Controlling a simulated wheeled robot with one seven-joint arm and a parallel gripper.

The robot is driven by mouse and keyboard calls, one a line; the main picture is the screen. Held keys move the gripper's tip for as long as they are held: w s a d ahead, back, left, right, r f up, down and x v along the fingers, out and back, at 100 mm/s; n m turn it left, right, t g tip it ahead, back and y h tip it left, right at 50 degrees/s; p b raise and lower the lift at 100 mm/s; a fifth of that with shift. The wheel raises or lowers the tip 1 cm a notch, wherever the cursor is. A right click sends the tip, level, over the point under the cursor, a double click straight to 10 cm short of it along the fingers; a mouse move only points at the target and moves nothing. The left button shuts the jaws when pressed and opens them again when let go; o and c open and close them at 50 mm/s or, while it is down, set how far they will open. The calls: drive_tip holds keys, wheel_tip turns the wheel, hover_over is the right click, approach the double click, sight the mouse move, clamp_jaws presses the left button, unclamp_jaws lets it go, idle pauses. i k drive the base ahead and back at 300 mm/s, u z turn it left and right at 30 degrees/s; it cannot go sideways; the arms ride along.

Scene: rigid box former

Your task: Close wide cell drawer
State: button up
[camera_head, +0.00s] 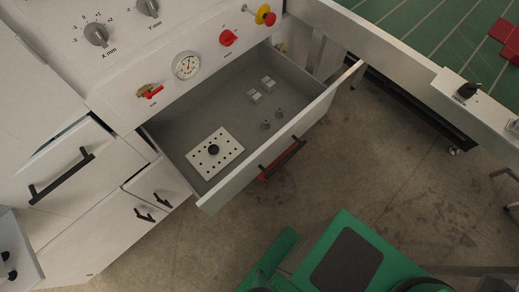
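The wide cell drawer is pulled well out of the white machine, and its grey floor (218,115) shows from above. Its white front panel (238,187) runs diagonally from lower left to upper right. Inside lie a white perforated plate (228,147) with a black knob, two small light grey blocks (255,96) and two small grey pegs (279,113). My gripper is not in view, and nothing visible touches the handle.
Closed drawers or doors with black handles (61,176) are at left. Above the drawer are a gauge (187,65) and a red knob (228,38). A white-edged green table (420,40) is at upper right. Bare concrete floor (370,150) lies before the drawer.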

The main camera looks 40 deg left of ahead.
sight(219, 99)
drive_tip(key=u, duration=1.35)
drive_tip(key=k, duration=1.5)
drive_tip(key=u, duration=0.25)
drive_tip(key=i, duration=1)
